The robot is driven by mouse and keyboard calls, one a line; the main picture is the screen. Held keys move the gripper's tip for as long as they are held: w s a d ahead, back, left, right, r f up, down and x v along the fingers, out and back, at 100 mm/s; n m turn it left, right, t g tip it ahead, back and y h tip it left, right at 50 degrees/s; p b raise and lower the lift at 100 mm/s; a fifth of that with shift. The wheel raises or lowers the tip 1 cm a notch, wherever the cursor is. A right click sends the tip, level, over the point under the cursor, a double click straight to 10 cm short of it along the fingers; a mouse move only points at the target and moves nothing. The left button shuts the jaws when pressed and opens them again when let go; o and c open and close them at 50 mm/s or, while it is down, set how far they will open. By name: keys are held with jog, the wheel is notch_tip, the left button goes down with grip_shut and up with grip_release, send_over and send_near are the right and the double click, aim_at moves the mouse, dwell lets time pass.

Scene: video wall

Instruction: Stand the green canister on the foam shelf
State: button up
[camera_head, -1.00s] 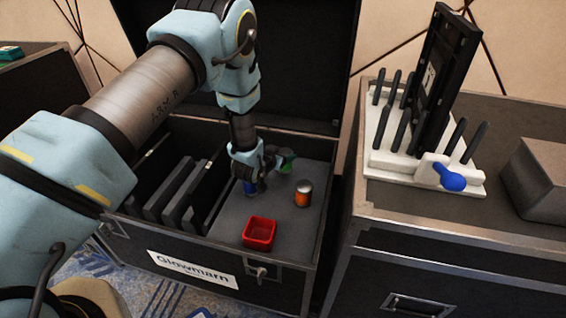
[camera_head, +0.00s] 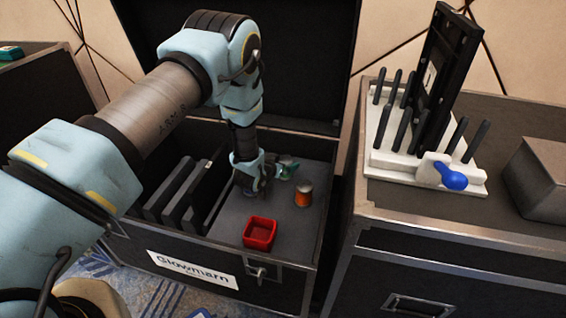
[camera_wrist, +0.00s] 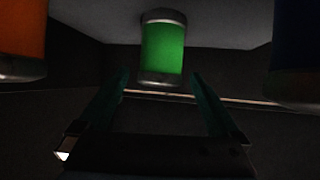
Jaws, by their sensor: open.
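The green canister (camera_wrist: 163,48) shows in the wrist view, its silver end towards the bottom of the picture and its other end at the grey foam surface. My gripper (camera_wrist: 159,76) is open and empty, its teal fingertips to the left and right of the canister's silver end. In the head view my gripper (camera_head: 268,178) is low over the grey foam shelf (camera_head: 232,215) in the open case. The canister is mostly hidden there; a green patch beside the gripper may be it or a finger.
An orange canister (camera_head: 303,194) stands right of my gripper; it also shows in the wrist view (camera_wrist: 22,35). A dark blue one (camera_wrist: 298,45) is on the other side. A red tray (camera_head: 260,234) sits in front. Upright dark panels (camera_head: 175,190) fill the case's left part.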

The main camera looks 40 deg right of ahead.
jog(key=shift+a+r, duration=0.25)
jog(key=shift+r, duration=0.1)
jog(key=v, duration=1.1)
jog(key=w+a+r+n+t+y, duration=0.1)
jog(key=w+a+r+n+y, duration=0.1)
jog(key=w+a+r, duration=0.4)
jog(key=w+a+r+n+y, duration=0.2)
jog(key=w+a+y, duration=0.15)
jog(key=a, duration=0.55)
jog(key=w+a+r+n+t+y, duration=0.1)
jog(key=w+a+r+n+y, duration=0.1)
jog(key=w+a+r, duration=0.4)
jog(key=s+a+r+n+g+y, duration=0.1)
jog(key=s+a+r+n, duration=0.1)
jog(key=a, duration=0.6)
jog(key=s+a+r+n+g+y, duration=0.1)
jog(key=s+a+r, duration=0.3)
jog(key=a, duration=0.5)
jog(key=s+a+r+n+g+y, duration=0.1)
jog(key=s+a+r+n+g, duration=0.1)
jog(key=s+a, duration=0.4)
jog(key=a+r+n, duration=0.1)
jog(key=a, duration=0.2)
jog(key=shift+s+r+n+g+y+p, duration=0.3)
jog(key=shift+s+r+g+y+p, duration=0.05)
jog(key=shift+s+g+p, duration=0.05)
jog(key=shift+a, duration=0.1)
